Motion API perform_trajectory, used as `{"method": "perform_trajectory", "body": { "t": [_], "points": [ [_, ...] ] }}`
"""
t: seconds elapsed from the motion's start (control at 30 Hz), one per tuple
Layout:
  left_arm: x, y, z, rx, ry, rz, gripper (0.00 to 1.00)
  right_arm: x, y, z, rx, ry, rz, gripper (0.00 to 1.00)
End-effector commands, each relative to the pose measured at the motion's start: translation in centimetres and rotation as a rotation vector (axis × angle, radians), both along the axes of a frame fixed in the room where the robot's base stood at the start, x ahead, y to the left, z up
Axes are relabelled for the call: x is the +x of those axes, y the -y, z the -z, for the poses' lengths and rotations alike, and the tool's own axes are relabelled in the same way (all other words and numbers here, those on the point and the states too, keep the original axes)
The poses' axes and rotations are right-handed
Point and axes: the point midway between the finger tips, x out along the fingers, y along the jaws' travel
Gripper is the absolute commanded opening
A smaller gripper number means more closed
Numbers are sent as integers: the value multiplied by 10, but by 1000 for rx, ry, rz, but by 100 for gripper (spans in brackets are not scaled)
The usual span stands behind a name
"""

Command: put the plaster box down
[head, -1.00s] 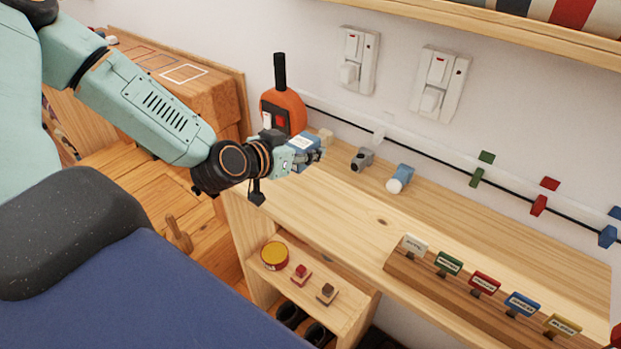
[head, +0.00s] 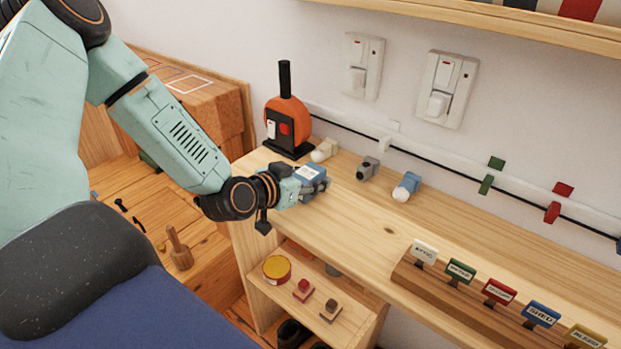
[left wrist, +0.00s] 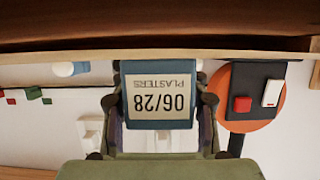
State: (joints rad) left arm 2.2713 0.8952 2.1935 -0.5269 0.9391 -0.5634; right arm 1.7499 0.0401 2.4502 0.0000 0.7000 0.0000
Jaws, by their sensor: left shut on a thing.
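The plaster box (head: 309,174) is a small blue box with a pale label. In the left wrist view the box (left wrist: 160,121) shows its label, reading "PLASTERS" and "06/28", upside down. My left gripper (head: 312,186) is shut on it, with a finger at each side. In the head view the box is over the left end of the wooden desk top (head: 400,222), close to the surface. I cannot tell whether it touches the wood. My right gripper is not in view.
An orange device with a black handle (head: 288,118) stands behind the box. Several small plugs, one of them blue and white (head: 406,186), lie along the back. A wooden rack of coloured labels (head: 480,295) is at the front right. The desk's middle is clear.

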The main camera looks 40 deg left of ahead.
Motion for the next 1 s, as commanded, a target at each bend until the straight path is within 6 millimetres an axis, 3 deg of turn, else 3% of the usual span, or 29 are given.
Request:
{"method": "perform_trajectory", "body": {
  "t": [0.03, 0.07, 0.3, 0.73, 1.0],
  "points": [
    [0, 0, 3, 1, 0, 0, 12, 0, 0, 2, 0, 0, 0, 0],
    [0, 0, 3, 0, 0, 0, 45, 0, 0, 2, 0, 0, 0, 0],
    [0, 0, 2, 0, 0, 0, 66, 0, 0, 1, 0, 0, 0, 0],
    [-1, 0, -4, -1, 0, -1, 67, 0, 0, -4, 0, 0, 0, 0],
    [-26, -3, -16, -5, 0, -5, 67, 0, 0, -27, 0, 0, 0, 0]
  ]
}}
